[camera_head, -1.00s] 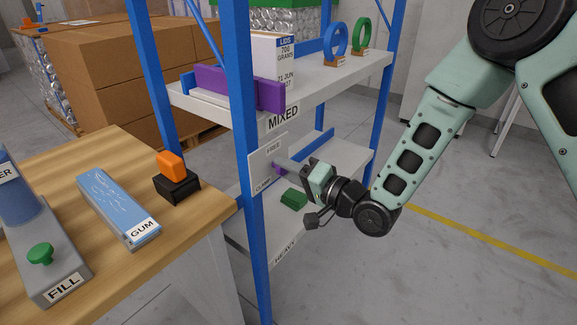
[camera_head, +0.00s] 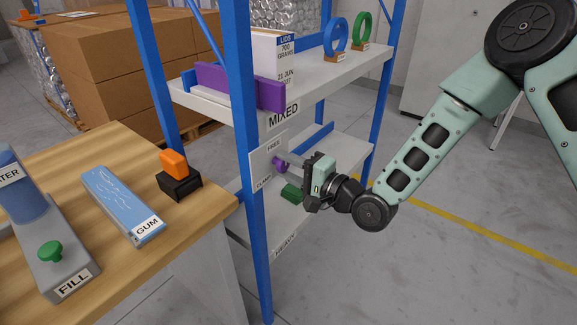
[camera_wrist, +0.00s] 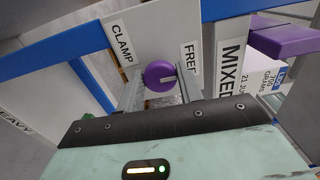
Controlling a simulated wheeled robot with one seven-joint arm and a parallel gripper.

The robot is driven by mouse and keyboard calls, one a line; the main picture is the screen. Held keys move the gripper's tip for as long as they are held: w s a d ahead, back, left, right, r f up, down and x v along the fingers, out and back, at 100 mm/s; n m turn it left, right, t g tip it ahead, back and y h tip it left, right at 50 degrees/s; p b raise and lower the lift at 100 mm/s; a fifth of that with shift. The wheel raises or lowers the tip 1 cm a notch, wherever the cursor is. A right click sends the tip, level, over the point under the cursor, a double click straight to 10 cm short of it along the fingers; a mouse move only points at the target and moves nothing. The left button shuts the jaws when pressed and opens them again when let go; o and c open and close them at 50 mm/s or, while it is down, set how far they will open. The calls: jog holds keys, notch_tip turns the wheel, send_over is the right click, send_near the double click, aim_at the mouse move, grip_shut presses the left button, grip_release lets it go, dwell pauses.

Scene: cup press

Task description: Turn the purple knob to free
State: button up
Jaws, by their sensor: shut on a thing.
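The purple knob (camera_head: 280,162) sits on a pale panel (camera_head: 263,168) fixed to the blue shelf post. In the wrist view the knob (camera_wrist: 158,72) shows as a round purple disc with a pale mark pointing right, toward the FREE side. The CLAMP label (camera_wrist: 122,44) is at the left and the FREE label (camera_wrist: 190,60) at the right. My gripper (camera_head: 290,166) reaches the panel from the right and is shut on the knob, one finger on each side. The exact finger contact is partly hidden.
A wooden table (camera_head: 120,255) is at the left. The floor at the right is clear.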

jog(key=o, duration=1)
jog(key=shift+p+v, duration=1.3)
jog(key=shift+v, duration=7.45)
